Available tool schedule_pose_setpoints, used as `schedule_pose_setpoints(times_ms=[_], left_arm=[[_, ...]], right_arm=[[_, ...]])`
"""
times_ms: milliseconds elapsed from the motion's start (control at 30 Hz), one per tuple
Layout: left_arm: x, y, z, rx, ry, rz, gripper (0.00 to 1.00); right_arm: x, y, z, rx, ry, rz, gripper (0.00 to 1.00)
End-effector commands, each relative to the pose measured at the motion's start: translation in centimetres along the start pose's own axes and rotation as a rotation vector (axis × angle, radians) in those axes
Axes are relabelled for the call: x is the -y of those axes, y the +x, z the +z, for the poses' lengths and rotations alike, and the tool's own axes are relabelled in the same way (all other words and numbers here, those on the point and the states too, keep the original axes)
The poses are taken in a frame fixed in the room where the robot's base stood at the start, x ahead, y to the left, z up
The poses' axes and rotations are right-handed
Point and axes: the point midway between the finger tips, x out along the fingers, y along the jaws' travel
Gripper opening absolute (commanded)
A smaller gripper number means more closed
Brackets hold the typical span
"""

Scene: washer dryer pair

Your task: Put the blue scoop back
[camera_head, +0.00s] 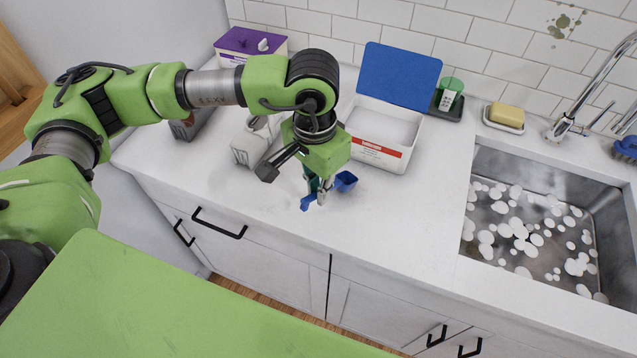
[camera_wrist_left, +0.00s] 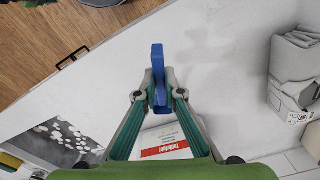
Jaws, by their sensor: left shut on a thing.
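The blue scoop (camera_head: 346,181) is in my left gripper (camera_head: 316,190), above the countertop near its front edge. Its cup is to the right of the fingers and its handle end to the left. In the left wrist view the blue scoop (camera_wrist_left: 158,62) is clamped between the two fingertips of the gripper (camera_wrist_left: 158,92). A white box with a red label (camera_head: 380,152) stands behind the gripper, its blue lid (camera_head: 400,72) raised open. White contents show inside. The right gripper is not in view.
A green-topped container (camera_head: 450,92) and a soap dish (camera_head: 503,121) are at the back. The sink (camera_head: 545,235) is on the right. The counter before the box is clear.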

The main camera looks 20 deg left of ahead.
Motion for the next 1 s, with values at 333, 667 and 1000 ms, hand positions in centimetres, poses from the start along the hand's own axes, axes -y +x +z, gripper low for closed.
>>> schedule_pose_setpoints(times_ms=[333,667,1000], left_arm=[[0.0,0.4,0.0,0.0,0.0,0.0,0.0],[0.0,0.3,0.0,0.001,0.0,0.0,0.25],[0.0,-0.9,-0.1,-0.004,0.0,-0.001,0.25]], right_arm=[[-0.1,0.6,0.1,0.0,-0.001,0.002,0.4],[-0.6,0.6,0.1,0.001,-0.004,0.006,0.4],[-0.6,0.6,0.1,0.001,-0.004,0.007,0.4]])
